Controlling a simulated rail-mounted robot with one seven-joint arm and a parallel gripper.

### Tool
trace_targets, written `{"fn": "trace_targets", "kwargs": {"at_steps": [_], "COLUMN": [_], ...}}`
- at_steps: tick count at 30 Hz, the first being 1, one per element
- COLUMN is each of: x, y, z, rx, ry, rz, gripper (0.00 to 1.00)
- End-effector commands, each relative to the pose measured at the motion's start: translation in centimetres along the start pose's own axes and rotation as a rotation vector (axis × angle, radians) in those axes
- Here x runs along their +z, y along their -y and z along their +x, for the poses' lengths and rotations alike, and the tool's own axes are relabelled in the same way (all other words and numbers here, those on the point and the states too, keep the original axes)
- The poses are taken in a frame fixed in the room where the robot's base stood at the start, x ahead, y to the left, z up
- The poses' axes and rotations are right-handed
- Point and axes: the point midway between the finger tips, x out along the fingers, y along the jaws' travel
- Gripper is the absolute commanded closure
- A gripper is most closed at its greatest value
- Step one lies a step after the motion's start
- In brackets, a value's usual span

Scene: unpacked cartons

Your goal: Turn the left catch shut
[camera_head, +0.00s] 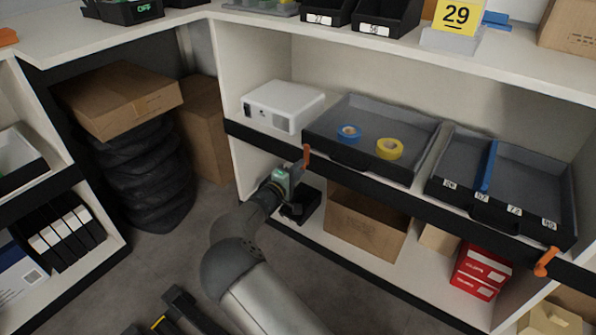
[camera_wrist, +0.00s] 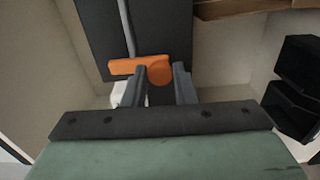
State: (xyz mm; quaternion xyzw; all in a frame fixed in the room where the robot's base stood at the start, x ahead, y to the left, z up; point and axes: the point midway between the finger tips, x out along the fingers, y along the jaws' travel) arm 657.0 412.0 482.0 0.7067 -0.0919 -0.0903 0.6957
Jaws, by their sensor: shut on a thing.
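The left catch (camera_head: 306,153) is a small orange lever on the dark front rail, at the left end of the grey drawer tray with the tape rolls. In the head view it looks roughly upright. My gripper (camera_head: 299,166) is at the catch, coming from below and in front. In the wrist view the fingers of my gripper (camera_wrist: 158,88) are shut on the catch, one on each side near its hub. The exact contact is partly hidden by the fingers.
A second orange catch (camera_head: 545,262) sits at the rail's right end. The grey tray (camera_head: 330,118) holds blue tape (camera_head: 349,133) and yellow tape (camera_head: 390,149). A white box-shaped device (camera_head: 282,105) stands left of it. A brown carton (camera_head: 366,224) and dark bin (camera_head: 301,205) lie below.

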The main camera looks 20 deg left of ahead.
Motion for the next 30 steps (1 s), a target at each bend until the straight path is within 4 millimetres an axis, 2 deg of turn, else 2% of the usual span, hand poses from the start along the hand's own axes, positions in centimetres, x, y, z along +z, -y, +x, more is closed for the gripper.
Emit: {"fn": "trace_targets", "kwargs": {"at_steps": [4, 5, 6, 7, 16, 20, 23, 30], "x": [-0.1, -0.1, -0.1, -0.1, -0.1, -0.2, -0.2, -0.1], "y": [0.2, 0.2, 0.1, 0.1, 0.0, -0.1, -0.3, -0.4], "z": [-0.1, -0.1, -0.1, -0.1, -0.1, -1.2, -2.9, -8.8], "rx": [-0.003, -0.003, -0.003, -0.003, -0.001, -0.002, -0.001, -0.002], "ry": [-0.001, -0.001, -0.001, -0.001, -0.001, -0.003, -0.004, -0.004], "rz": [0.0, 0.0, 0.0, 0.0, -0.001, -0.001, -0.001, -0.002], "gripper": [0.98, 0.72, 0.61, 0.54, 0.54, 0.54, 0.54, 0.54]}}
